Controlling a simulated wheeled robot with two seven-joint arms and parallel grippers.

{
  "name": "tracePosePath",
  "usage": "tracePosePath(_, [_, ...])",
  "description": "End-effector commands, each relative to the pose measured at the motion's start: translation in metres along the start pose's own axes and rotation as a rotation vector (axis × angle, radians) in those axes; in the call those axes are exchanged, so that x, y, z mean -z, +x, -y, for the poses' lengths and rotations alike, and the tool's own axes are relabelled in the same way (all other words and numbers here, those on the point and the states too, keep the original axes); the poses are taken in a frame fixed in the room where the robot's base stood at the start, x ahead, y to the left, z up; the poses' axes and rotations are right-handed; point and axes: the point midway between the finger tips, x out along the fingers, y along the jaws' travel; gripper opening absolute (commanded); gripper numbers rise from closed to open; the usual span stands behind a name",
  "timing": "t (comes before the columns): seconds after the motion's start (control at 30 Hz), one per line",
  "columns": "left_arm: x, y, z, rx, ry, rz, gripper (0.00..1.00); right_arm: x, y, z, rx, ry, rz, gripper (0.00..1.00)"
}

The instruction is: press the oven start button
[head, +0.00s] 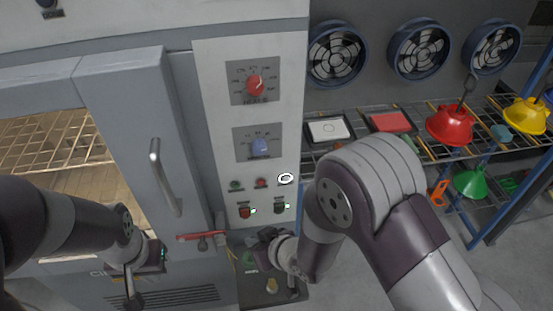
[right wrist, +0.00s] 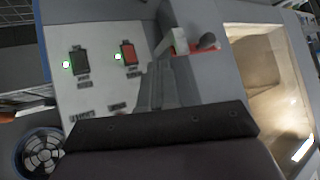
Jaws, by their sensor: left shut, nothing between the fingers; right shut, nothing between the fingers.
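The oven's control panel (head: 217,130) faces me in the head view. Its lower part has a red rocker switch (head: 244,212) and a dark rocker switch (head: 279,209), each with a lit green lamp. Above them sit a small green button (head: 236,185), a red button (head: 261,183) and a white-ringed button (head: 286,178). The labels are too small to read, so I cannot tell which is start. My right gripper (head: 266,236) is shut and empty just below the rocker switches; its fingers (right wrist: 172,75) also show in the right wrist view. My left gripper (head: 133,298) is shut and empty before the oven's lower front.
A red knob (head: 255,85) and a blue knob (head: 259,147) are higher on the panel. The oven door has a vertical handle (head: 163,177).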

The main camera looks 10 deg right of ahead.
Motion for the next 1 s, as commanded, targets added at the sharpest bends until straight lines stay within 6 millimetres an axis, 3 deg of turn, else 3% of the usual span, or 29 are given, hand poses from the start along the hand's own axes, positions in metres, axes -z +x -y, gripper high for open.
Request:
tracePosePath(0.1, [-0.001, 0.002, 0.000, 0.000, 0.000, 0.001, 0.00, 0.027, 0.002, 0.008, 0.044, 0.013, -0.131, 0.00])
tracePosePath(0.2, [-0.001, 0.002, 0.000, 0.000, -0.001, 0.001, 0.00, 0.039, 0.000, 0.011, 0.063, 0.026, -0.189, 0.00])
tracePosePath(0.67, [-0.001, 0.002, 0.000, 0.000, 0.000, 0.001, 0.00, 0.045, 0.002, 0.009, 0.066, 0.040, -0.209, 0.00])
tracePosePath(1.0, [-0.001, 0.006, 0.000, 0.000, 0.000, 0.001, 0.00, 0.074, 0.030, -0.013, 0.065, 0.040, -0.210, 0.00])
